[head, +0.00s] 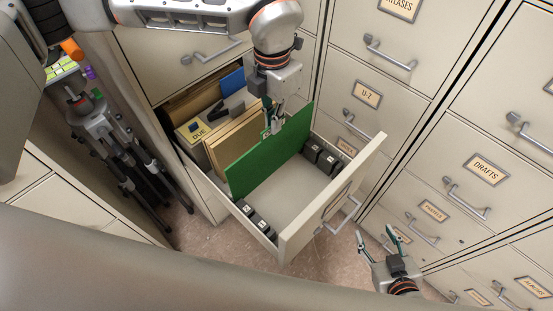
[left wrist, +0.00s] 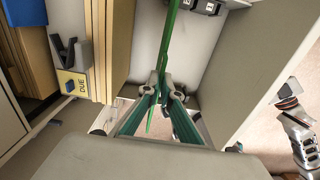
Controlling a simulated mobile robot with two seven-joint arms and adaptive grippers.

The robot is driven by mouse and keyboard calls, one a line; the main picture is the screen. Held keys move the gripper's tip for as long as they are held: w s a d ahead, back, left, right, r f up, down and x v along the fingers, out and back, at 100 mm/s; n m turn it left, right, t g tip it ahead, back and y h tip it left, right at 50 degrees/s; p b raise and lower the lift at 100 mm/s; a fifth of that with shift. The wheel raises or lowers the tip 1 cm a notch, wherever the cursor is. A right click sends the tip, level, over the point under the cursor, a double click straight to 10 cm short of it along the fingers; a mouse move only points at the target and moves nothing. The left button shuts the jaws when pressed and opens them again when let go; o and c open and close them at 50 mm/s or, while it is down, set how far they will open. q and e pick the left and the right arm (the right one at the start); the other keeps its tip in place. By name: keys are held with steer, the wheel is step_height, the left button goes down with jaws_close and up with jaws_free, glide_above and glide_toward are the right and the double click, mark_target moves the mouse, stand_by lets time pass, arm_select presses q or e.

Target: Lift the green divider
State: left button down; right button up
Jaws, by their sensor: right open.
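The green divider (head: 268,158) stands upright in the open drawer, in front of the tan folders. It bears a small label at its top edge. My left gripper (head: 272,126) is at the top edge of the divider, pointing down. In the left wrist view the divider (left wrist: 168,45) runs between the two fingertips, which close in on it from both sides.
The open drawer (head: 335,190) holds tan folders (head: 228,135), a blue folder (head: 232,80) and small black blocks (head: 320,157) along its sides. Closed cabinet drawers with handles stand at the right. A tripod-like stand (head: 115,140) is at the left. The drawer floor before the divider is clear.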

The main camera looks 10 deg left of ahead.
arm_select(q)
steer(key=shift+r+p, duration=1.75)
steer(key=shift+r, duration=1.3)
arm_select(e)
steer(key=r, duration=0.2)
steer(key=w+r, duration=0.1)
steer(key=r, duration=0.1)
steer(key=shift+w+r, duration=0.1)
steer(key=shift+r, duration=0.3)
arm_select(q)
steer(key=shift+f, duration=0.1)
